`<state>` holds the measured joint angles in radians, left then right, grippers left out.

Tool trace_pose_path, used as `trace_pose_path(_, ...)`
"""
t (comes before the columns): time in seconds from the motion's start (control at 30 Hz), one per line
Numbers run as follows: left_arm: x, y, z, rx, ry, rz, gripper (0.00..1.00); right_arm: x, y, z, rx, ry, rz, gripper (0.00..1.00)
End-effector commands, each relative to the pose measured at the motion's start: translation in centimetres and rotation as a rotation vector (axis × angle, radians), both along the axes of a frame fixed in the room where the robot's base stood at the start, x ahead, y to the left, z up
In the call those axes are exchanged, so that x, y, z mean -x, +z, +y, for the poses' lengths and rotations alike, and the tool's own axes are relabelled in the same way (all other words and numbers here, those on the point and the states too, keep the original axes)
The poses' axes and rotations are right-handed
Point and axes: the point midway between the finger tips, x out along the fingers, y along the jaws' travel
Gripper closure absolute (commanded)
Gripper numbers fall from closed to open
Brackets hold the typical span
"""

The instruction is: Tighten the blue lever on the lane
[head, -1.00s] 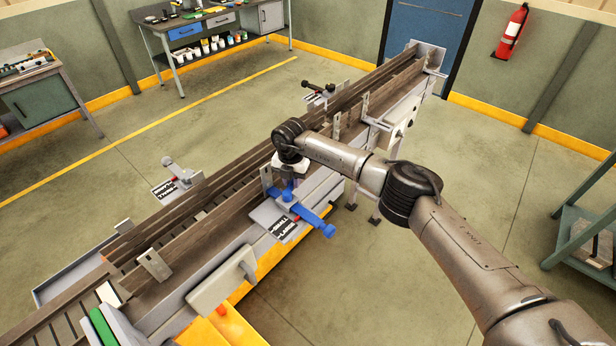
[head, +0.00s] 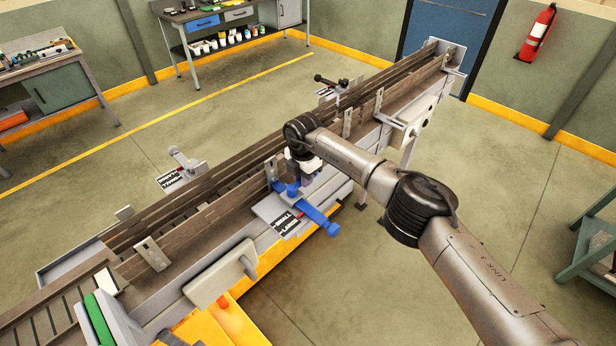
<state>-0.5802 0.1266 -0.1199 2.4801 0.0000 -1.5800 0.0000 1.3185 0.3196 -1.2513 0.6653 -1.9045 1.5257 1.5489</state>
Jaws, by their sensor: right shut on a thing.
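The blue lever (head: 318,217) is on a bracket plate at the near side of the lane (head: 220,205). Its long arm points down and right to a round knob, over a black-and-white label plate (head: 285,224). My right gripper (head: 294,188) reaches down from above at the lever's upper-left end and is shut on the blue part there. Its fingertips are largely hidden by the wrist. My left gripper is not in view.
A grey lever with a label (head: 178,170) is on the lane's far side, and a black one (head: 330,85) is farther up. Metal guide brackets (head: 152,253) stand along the lane.

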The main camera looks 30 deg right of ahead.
Motion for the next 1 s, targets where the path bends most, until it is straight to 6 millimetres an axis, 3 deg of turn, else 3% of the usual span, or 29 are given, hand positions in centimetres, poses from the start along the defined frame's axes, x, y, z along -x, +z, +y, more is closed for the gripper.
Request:
trace_pose_path(0.27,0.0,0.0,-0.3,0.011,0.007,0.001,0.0,0.0,0.1,-0.1,0.0,-0.007,0.0,1.0)
trace_pose_path(0.3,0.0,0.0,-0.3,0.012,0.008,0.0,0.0,0.0,0.1,-0.1,0.0,-0.006,0.0,0.75)
trace_pose_path(0.53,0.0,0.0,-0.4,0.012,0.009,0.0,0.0,0.0,0.0,-0.1,0.0,-0.004,0.0,0.53)
trace_pose_path(0.83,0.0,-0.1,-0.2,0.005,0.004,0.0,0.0,0.0,0.3,0.0,0.0,-0.002,-0.001,0.53)
trace_pose_path(1.0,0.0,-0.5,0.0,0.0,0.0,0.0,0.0,-0.1,2.3,-0.1,0.0,-0.002,-0.003,0.53)
